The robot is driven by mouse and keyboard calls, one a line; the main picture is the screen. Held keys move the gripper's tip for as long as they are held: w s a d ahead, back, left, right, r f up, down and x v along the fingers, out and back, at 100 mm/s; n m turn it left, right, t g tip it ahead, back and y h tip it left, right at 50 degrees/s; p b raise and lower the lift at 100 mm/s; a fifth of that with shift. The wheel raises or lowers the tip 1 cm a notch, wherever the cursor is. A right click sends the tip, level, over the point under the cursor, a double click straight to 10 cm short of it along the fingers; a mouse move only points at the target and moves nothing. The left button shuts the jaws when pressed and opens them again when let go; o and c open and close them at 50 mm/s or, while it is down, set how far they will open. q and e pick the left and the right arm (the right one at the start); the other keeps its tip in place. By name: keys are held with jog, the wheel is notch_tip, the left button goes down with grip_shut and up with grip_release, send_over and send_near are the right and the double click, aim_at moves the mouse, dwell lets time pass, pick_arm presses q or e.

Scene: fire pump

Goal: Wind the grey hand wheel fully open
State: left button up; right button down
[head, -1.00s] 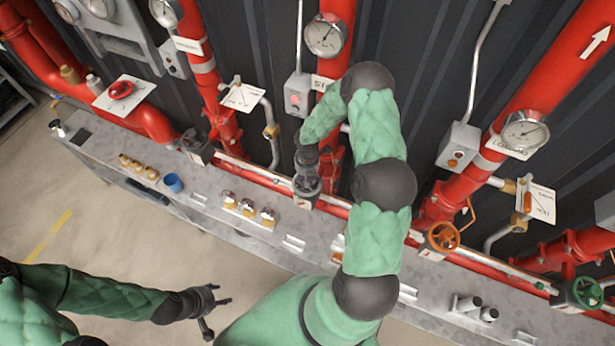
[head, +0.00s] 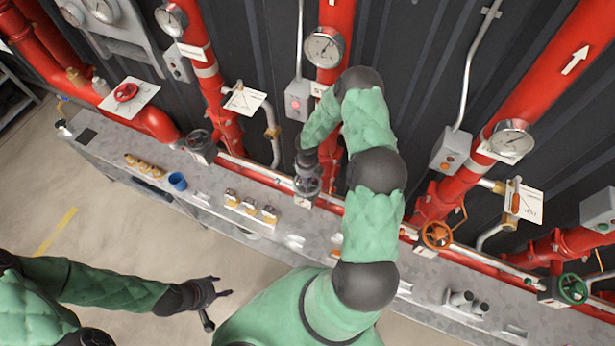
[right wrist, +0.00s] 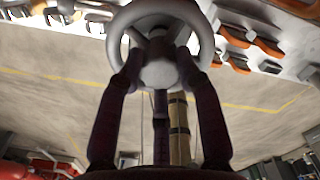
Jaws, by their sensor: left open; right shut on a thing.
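The grey hand wheel (right wrist: 201,18) fills the top middle of the right wrist view, with a pale rim and spokes. My right gripper (right wrist: 160,75) is shut on it, its dark fingers reaching up to the rim and hub. In the head view my right gripper (head: 306,165) points down at the wheel (head: 309,187) at the end of the green arm, and the arm hides part of the pipe behind. My left gripper (head: 224,291) is open and empty, low in the head view, in front of the bench and well apart from the wheel.
Red pipes with gauges (head: 323,47) stand behind. A blue cup (head: 177,181) and brass fittings stand on the bench (head: 110,150).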

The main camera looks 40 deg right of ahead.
jog(key=shift+s+a+f, duration=0.15)
jog(key=shift+a, duration=0.2)
jog(key=shift+n+p, duration=0.8)
jog(key=shift+n, duration=0.1)
jog(key=n+p, duration=0.2)
jog(key=n, duration=0.1)
jog(key=shift+n, duration=1.6)
jog(key=c, duration=1)
grip_release()
jog(key=shift+o, duration=0.2)
jog(key=shift+d, duration=0.15)
